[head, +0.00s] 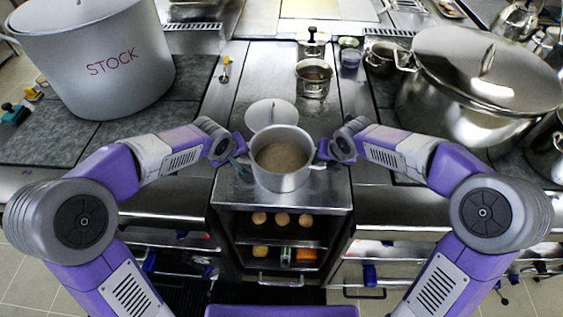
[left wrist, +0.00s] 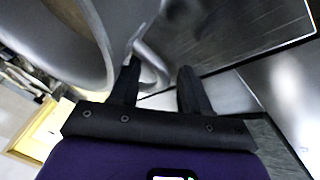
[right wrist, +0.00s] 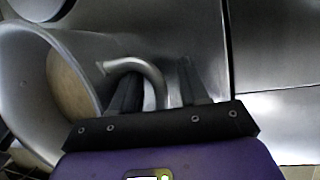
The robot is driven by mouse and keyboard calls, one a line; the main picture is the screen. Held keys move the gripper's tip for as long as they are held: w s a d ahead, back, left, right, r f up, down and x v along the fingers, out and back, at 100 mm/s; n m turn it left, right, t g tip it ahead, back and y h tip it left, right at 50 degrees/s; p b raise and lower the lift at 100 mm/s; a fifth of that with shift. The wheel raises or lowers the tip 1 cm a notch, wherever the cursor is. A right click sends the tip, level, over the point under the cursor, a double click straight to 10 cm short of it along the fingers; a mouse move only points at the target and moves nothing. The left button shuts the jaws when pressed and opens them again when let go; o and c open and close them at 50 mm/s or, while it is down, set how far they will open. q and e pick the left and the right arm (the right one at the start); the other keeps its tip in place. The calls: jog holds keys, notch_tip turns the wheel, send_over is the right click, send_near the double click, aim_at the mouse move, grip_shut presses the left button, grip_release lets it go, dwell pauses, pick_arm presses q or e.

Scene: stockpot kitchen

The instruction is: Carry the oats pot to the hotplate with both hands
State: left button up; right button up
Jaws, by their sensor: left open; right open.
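The oats pot (head: 283,184) is a steel pot with beige oats inside. It stands upright on the steel top of a small cabinet in the middle. My left gripper (head: 241,163) is open at the pot's left side. In the left wrist view the pot (left wrist: 62,35) fills the upper left, and its loop handle (left wrist: 152,62) shows between the fingers. My right gripper (head: 322,156) is open at the right side. In the right wrist view the bent handle (right wrist: 140,68) reaches between the open fingers. I cannot tell for sure which surface is the hotplate.
A pale round disc (head: 271,114) lies just behind the oats pot. A big STOCK pot (head: 100,65) stands on dark slabs at left, and a large lidded pot (head: 460,105) at right. A small steel pot (head: 313,80) stands further back. A yellow-handled utensil (head: 225,70) lies left of centre.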

pick_arm(q)
jog(key=shift+w+f, duration=0.15)
jog(key=shift+f, duration=0.1)
pick_arm(e)
jog(key=shift+w+f, duration=0.15)
jog(key=shift+f, duration=0.1)
pick_arm(q)
jog(key=c, duration=0.8)
pick_arm(e)
grip_shut()
pick_arm(q)
grip_shut()
jog(key=shift+d+r, duration=0.1)
jog(key=shift+d, duration=0.05)
pick_arm(e)
jog(key=shift+w+r, duration=0.1)
